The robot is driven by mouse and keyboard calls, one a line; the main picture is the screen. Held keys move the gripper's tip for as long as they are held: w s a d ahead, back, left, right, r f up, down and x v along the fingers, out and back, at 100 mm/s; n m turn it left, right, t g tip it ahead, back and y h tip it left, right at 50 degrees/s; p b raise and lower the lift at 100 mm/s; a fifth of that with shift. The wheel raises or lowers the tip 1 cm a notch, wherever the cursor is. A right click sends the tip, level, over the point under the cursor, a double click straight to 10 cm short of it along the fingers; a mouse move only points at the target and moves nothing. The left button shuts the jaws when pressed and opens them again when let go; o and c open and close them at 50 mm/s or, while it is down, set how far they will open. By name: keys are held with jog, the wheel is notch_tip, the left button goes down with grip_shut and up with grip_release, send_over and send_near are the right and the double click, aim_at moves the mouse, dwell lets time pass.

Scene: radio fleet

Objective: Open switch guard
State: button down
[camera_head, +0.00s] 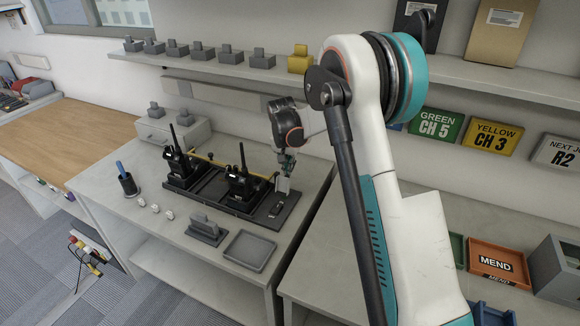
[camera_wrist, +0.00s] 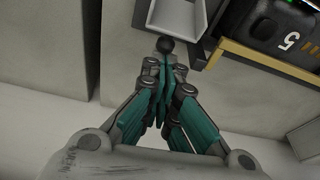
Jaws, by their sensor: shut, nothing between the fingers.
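The switch guard is a light grey, hollow flap (camera_head: 283,184) standing up at the right end of the radio rack, above a dark base plate (camera_head: 272,212). In the wrist view the guard (camera_wrist: 178,18) shows at the top, with a dark round knob (camera_wrist: 165,45) at its near edge. My gripper (camera_head: 285,166) is just above the guard in the head view. In the wrist view my gripper (camera_wrist: 164,78) is shut and empty, its fingertips close to the knob. I cannot tell whether they touch it.
Two black radios, a left one (camera_head: 180,165) and a right one (camera_head: 241,183), stand in the dark rack (camera_head: 209,187) left of my gripper. An empty grey tray (camera_head: 249,251) and a grey block (camera_head: 205,229) lie in front. A shelf (camera_head: 225,69) runs behind.

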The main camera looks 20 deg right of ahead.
jog(key=shift+s+a+r, duration=0.55)
jog(key=shift+s+a, duration=0.1)
jog(key=shift+s, duration=0.05)
